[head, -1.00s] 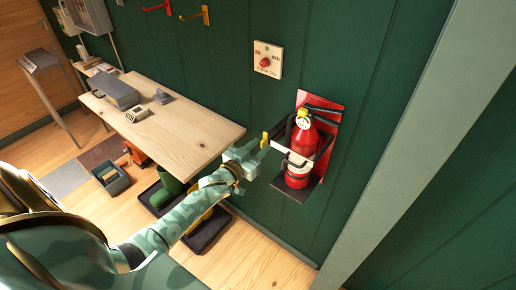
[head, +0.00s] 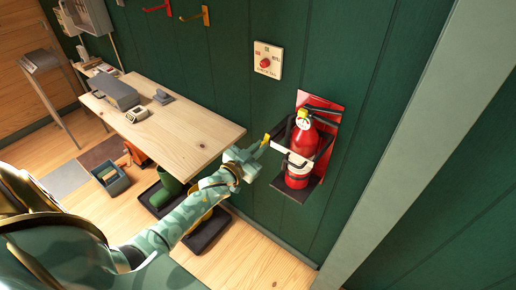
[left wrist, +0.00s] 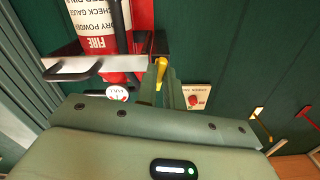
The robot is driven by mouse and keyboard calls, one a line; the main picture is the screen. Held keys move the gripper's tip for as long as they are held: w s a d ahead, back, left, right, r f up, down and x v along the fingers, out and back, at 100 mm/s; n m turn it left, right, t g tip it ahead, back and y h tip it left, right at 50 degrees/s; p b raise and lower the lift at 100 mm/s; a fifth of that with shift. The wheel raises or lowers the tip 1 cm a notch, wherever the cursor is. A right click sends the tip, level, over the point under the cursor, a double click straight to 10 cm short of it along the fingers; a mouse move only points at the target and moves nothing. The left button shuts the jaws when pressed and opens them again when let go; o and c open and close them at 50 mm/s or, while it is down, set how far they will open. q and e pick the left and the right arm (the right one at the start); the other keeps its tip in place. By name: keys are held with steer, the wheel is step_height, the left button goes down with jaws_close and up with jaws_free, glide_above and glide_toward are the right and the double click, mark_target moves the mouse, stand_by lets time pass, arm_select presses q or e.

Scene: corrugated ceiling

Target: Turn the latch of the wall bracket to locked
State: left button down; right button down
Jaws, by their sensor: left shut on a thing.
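A red fire extinguisher (head: 300,143) stands in a wall bracket with a red back plate (head: 327,106) and a dark bottom shelf (head: 296,190). It also shows in the left wrist view (left wrist: 118,20), with its lettering upside down. The latch, a small yellow lever (head: 266,138), is at the bracket's left side; it also shows in the left wrist view (left wrist: 160,72). My left gripper (head: 262,146) is shut on the latch, with its fingers on both sides of the lever in the left wrist view (left wrist: 160,88). The fingers hide part of the latch. My right gripper is not in view.
A white panel with a red knob (head: 266,61) is on the green wall above the bracket. A wooden workbench (head: 185,124) stands at the left, with boots in a dark tray (head: 208,230) under it. A pale post (head: 408,130) rises right of the bracket.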

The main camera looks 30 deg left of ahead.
arm_select(q)
steer(key=shift+d+f+m+b, duration=0.1)
steer(key=shift+m+b, duration=0.7)
steer(key=shift+m, duration=3)
steer(key=shift+f+m+b, duration=0.1)
steer(key=shift+m+b, duration=0.65)
steer(key=shift+m, duration=3.05)
steer(key=c, duration=1.5)
jaws_free()
steer(key=shift+s, duration=0.1)
